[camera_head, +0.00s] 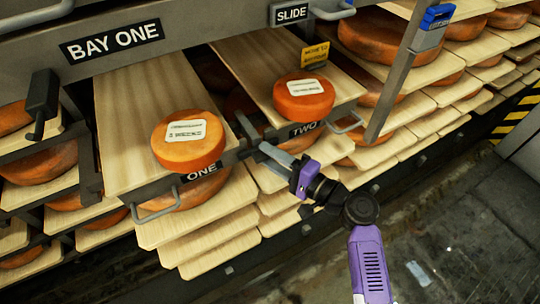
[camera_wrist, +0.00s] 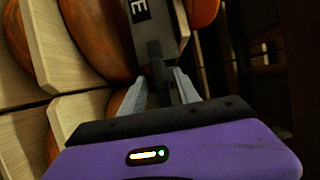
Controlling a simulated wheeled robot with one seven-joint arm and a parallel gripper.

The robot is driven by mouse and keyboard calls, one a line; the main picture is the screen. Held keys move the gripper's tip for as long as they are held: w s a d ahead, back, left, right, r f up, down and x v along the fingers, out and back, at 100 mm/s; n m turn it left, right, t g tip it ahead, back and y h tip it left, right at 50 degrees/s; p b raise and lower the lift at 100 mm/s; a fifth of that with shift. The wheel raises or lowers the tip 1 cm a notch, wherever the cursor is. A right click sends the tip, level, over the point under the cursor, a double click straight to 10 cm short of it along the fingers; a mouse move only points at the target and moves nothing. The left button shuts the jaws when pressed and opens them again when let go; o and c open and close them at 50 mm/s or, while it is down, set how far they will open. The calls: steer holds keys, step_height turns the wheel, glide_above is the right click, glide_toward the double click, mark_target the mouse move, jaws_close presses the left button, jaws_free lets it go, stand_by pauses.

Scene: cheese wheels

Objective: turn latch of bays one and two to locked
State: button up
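My gripper (camera_head: 262,151) is at the front rail between the ONE sign (camera_head: 202,173) and the TWO sign (camera_head: 304,129). In the wrist view my gripper (camera_wrist: 160,82) is open, with one grey finger on each side of a dark latch lever (camera_wrist: 156,72). The lever is upright in that picture, beside the rail with the sign ending in E. I cannot tell whether a finger touches it. In the head view, my gripper hides most of this spot, and a dark upright piece (camera_head: 246,129) shows just behind it. I cannot read the latch's locked or unlocked state.
A cheese wheel (camera_head: 188,150) lies on the board above ONE and another cheese wheel (camera_head: 304,108) above TWO. Loop handles (camera_head: 160,212) stick out from the fronts. A black lever (camera_head: 42,100) hangs at the left post. The floor (camera_head: 450,230) at the right is mostly clear.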

steer(key=shift+d, duration=0.1)
steer(key=v, duration=0.7)
steer(key=shift+s+d+p, duration=0.2)
steer(key=shift+s+p, duration=0.05)
steer(key=shift+p, duration=0.05)
steer(key=shift+f, duration=0.1)
